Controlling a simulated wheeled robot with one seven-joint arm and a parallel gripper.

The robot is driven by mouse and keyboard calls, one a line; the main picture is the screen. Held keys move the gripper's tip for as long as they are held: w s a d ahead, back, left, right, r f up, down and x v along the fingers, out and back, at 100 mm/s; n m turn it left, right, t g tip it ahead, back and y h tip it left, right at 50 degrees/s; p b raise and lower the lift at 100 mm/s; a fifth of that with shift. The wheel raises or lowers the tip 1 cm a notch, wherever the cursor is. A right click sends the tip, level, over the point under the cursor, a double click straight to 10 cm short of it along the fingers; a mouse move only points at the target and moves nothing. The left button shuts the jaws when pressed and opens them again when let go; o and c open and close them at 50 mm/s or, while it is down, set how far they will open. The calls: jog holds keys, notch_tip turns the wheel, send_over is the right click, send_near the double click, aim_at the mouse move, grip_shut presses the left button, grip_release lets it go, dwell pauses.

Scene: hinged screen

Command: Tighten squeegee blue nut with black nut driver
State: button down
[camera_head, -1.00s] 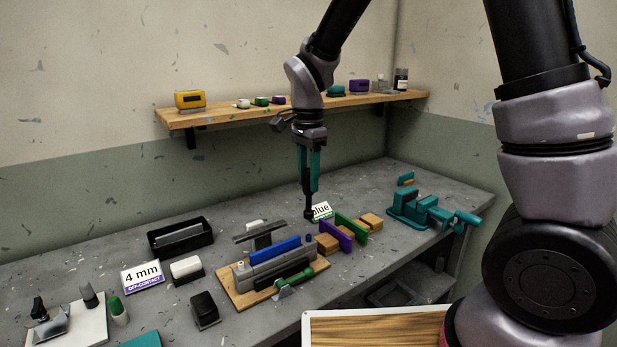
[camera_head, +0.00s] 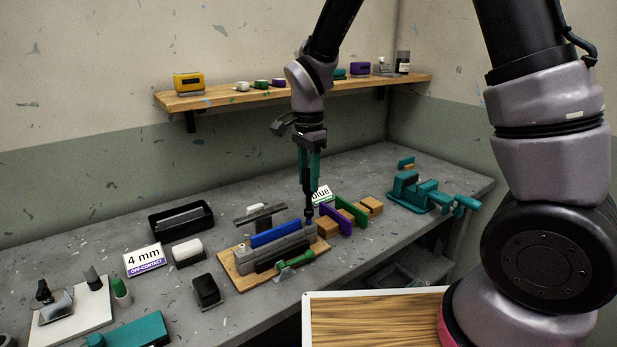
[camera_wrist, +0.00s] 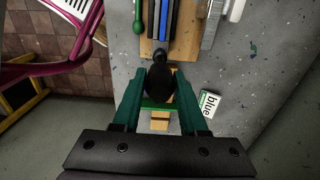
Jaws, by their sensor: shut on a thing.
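My gripper (camera_head: 309,172) is shut on the black nut driver (camera_head: 308,204), which hangs upright below the teal fingers. In the wrist view the driver's rounded black handle (camera_wrist: 160,84) sits between both fingers. The squeegee (camera_head: 270,256), grey bars with a blue strip (camera_head: 275,235), lies on a wooden board (camera_head: 236,279). The driver's tip is at the squeegee's right end, over a small blue spot (camera_head: 309,224) that looks like the blue nut. The tip mostly hides the nut; I cannot tell if it is seated on it.
A green-handled tool (camera_head: 296,260) lies at the squeegee's front. Purple (camera_head: 336,218) and green (camera_head: 351,210) plates on wooden blocks stand close to the right. A "blue" card (camera_head: 322,194) is behind. A teal vise (camera_head: 420,194) stands further right. A shelf (camera_head: 290,92) is above.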

jog(key=shift+f, duration=0.3)
jog(key=shift+f, duration=0.55)
jog(key=shift+f, duration=0.15)
dwell(0.3)
jog(key=m, duration=0.8)
jog(key=shift+m, duration=0.4)
jog(key=m, duration=0.5)
jog(key=shift+m, duration=2.3)
jog(key=shift+r, duration=2.4)
